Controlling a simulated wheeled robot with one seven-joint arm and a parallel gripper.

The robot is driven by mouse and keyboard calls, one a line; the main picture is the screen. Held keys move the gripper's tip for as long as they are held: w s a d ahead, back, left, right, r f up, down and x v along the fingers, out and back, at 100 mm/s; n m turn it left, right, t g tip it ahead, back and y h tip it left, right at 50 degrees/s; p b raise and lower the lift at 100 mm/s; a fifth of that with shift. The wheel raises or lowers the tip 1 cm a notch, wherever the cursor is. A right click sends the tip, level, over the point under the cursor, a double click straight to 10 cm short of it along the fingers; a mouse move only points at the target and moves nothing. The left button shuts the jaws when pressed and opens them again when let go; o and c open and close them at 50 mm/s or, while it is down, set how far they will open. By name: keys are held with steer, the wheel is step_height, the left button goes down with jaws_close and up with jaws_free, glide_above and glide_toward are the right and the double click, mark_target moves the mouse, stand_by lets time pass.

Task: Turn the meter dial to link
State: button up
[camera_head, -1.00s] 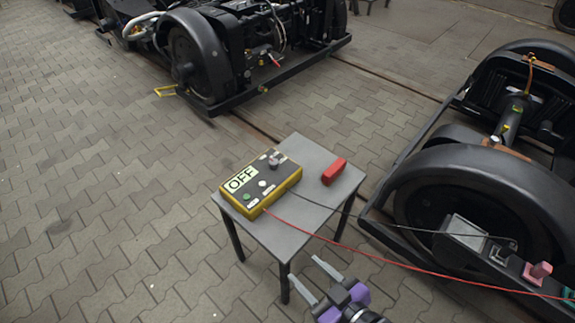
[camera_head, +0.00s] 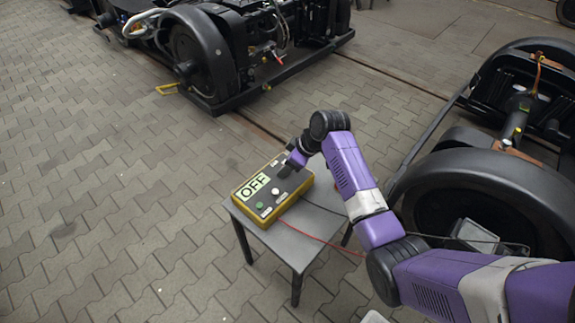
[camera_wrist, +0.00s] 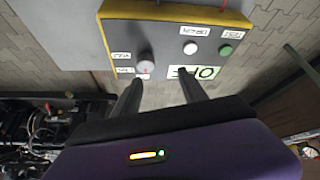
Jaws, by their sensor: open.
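The meter (camera_head: 243,203) is a yellow-edged box with a dark face on a small grey table. Its display (camera_head: 254,187) reads OFF. In the wrist view the meter (camera_wrist: 105,12) appears upside down, with its grey dial (camera_wrist: 146,60) near my left fingertip and small labels around it. My gripper (camera_wrist: 160,78) is open, its two fingers apart over the meter's dial edge. The dial is nearer the left finger, not centred between them; contact cannot be told. The right finger partly covers the display (camera_wrist: 207,73). In the head view my arm hides the dial.
The grey table (camera_head: 262,238) stands on paving. Red and black leads run from the meter to the right. One bogie (camera_head: 480,195) stands close on the right, another (camera_head: 200,60) at the back left. Open paving lies to the left.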

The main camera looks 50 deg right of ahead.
steer(key=d+r+n+g, duration=0.1)
steer(key=d+r, duration=0.2)
steer(key=shift+y, duration=0.3)
steer(key=shift+s+d+f+b+x, duration=0.1)
steer(key=shift+s+x, duration=0.05)
steer(key=shift+x, duration=1.15)
steer(key=shift+s+d+f+b+x, duration=0.1)
steer(key=shift+x, duration=1.2)
steer(key=shift+s+d+b+x, duration=0.1)
steer(key=shift+s+x, duration=0.05)
steer(key=shift+x, duration=1.15)
steer(key=shift+a, duration=0.1)
jaws_close()
